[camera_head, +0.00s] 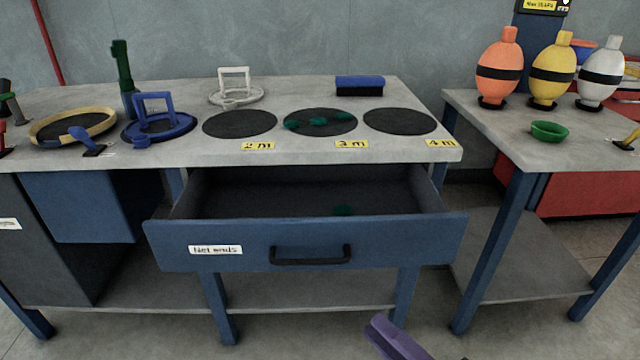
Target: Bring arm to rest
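My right gripper (398,340) shows as a purple shape at the bottom edge, right of the middle. It is low in front of the workbench, below the open drawer and apart from it. Only part of it is in the picture, and I cannot tell whether its fingers are open or shut. I see nothing held in it. My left gripper is not in view.
The bench top (300,90) holds dark discs marked 2 m, 3 m and 4 m. Green scraps (318,123) lie on the 3 m disc. A blue brush (359,85) lies behind. A right-hand table (500,130) carries floats and a green bowl (549,131). The floor in front is free.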

